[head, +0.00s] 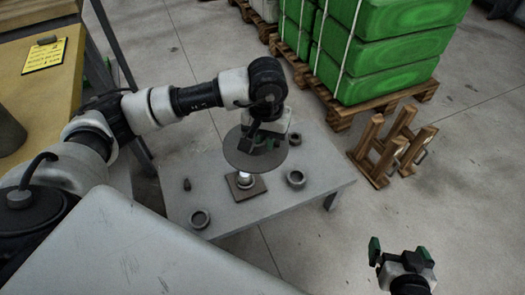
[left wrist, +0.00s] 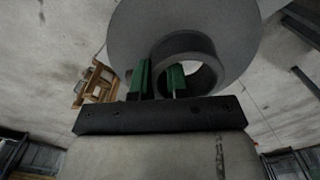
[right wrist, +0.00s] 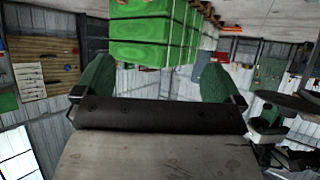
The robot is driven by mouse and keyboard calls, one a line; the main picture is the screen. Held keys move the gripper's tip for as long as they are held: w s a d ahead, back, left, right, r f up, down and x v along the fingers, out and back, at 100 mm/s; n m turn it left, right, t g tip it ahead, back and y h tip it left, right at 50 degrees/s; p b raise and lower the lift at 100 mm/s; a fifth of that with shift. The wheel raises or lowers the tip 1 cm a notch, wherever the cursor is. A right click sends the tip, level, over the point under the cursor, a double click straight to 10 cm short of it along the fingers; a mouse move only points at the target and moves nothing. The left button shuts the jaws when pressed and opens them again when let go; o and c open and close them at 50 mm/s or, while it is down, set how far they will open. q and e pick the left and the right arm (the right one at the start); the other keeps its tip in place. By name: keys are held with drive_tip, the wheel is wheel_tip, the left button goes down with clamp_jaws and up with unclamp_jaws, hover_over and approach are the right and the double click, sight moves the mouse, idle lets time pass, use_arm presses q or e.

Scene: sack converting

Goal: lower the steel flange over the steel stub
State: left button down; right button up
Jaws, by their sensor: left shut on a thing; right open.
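The steel flange (head: 236,155) is a grey disc with a raised ring hub, seen also in the left wrist view (left wrist: 130,35). My left gripper (head: 262,142) is shut on the hub wall; in the left wrist view one green finger of this gripper (left wrist: 160,80) is at the hub's opening. The flange is held above the table, roughly level. The steel stub (head: 244,180) stands upright on a square base plate, below the disc's near edge; the disc partly hides it. My right gripper (head: 403,257) is open and empty, away from the table; its fingers show apart in its wrist view (right wrist: 150,85).
The grey table (head: 190,170) also carries a ring (head: 200,219), a second ring (head: 296,179), another at the back (head: 295,139) and a small dark piece (head: 187,185). A wooden stand (head: 392,145) and green sacks on pallets (head: 385,50) are on the floor.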

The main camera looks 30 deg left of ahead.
use_arm(q)
drive_tip(key=w+f+n+b, duration=0.1)
drive_tip(key=n, duration=0.1)
drive_tip(key=w+a+f+n+b, duration=0.1)
drive_tip(key=w+n, duration=0.1)
drive_tip(key=n, duration=0.1)
drive_tip(key=shift+w+a+f, duration=0.15)
drive_tip(key=shift+f, duration=0.15)
drive_tip(key=w+a+f+n, duration=0.2)
drive_tip(key=a+f+n, duration=0.4)
drive_tip(key=n, duration=0.6)
drive_tip(key=w+a+f+n, duration=0.1)
drive_tip(key=a+f+n, duration=0.4)
drive_tip(key=n, duration=0.8)
wheel_tip(320, 180, down, 3)
drive_tip(key=shift+w+a+r, duration=0.1)
drive_tip(key=shift+w+a, duration=0.25)
use_arm(e)
drive_tip(key=shift+t, duration=0.8)
drive_tip(key=r, duration=0.2)
drive_tip(key=s+r, duration=0.1)
drive_tip(key=r, duration=0.2)
drive_tip(key=shift+s+d, duration=0.1)
drive_tip(key=shift+s, duration=0.05)
